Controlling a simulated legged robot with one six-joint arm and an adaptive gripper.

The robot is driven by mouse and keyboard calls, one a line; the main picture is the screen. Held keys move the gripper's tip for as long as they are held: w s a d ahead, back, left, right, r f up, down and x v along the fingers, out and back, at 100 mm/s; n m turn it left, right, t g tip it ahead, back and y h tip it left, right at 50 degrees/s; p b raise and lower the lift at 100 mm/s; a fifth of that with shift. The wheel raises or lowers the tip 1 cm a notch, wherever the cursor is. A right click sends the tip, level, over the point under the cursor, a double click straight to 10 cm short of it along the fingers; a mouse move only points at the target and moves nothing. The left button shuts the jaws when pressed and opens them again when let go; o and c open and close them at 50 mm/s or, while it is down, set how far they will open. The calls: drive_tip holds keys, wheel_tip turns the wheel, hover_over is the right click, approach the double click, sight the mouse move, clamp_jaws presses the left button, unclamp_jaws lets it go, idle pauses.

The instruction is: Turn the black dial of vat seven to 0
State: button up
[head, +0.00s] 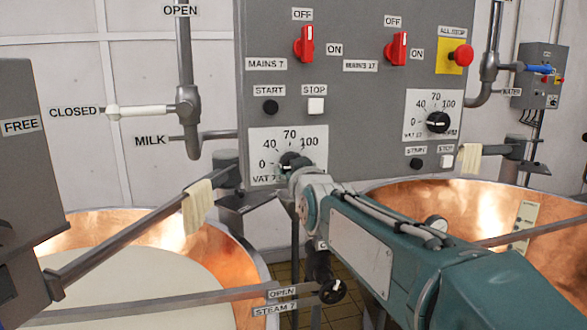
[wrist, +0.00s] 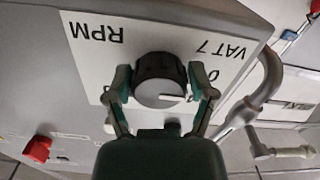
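The black dial of vat 7 (wrist: 160,72) sits on a white plate marked VAT 7, RPM and 0, upside down in the wrist view. Its white pointer line points right, toward the side where the 0 stands. My gripper (wrist: 160,85) is open around the dial, one finger on each side, with narrow gaps seeming to show between fingers and dial. In the head view the dial (head: 289,160) is mostly hidden behind my gripper (head: 294,168); the plate's scale (head: 262,140) shows 0, 40, 70 and 100.
Above the dial are black START (head: 270,106) and white STOP (head: 316,106) buttons and red mains switches (head: 304,45). A second dial (head: 437,122) is at the right. Copper vats (head: 235,262) stand below on both sides; a steam valve handle (head: 332,291) is beneath my arm.

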drive_tip(key=shift+o, duration=0.8)
drive_tip(key=shift+w+f, duration=0.1)
drive_tip(key=shift+a, duration=0.1)
drive_tip(key=shift+r, duration=0.2)
drive_tip(key=shift+s+r, duration=0.1)
drive_tip(key=shift+s, duration=0.3)
drive_tip(key=v, duration=1.1)
drive_tip(key=shift+f, duration=0.25)
drive_tip(key=shift+s, duration=0.1)
drive_tip(key=s+d+f+m+g+h, duration=0.2)
drive_tip(key=s+d+f+g, duration=0.3)
drive_tip(key=s+f, duration=0.6)
drive_tip(key=s+d+f+m+g+h, duration=0.3)
drive_tip(key=s+d+f+g, duration=0.3)
drive_tip(key=s+f, duration=0.5)
wheel_tip(320, 180, down, 3)
drive_tip(key=d, duration=0.2)
drive_tip(key=shift+s+d+m+g, duration=0.15)
drive_tip(key=shift+d+m+g, duration=0.15)
drive_tip(key=shift+d, duration=0.1)
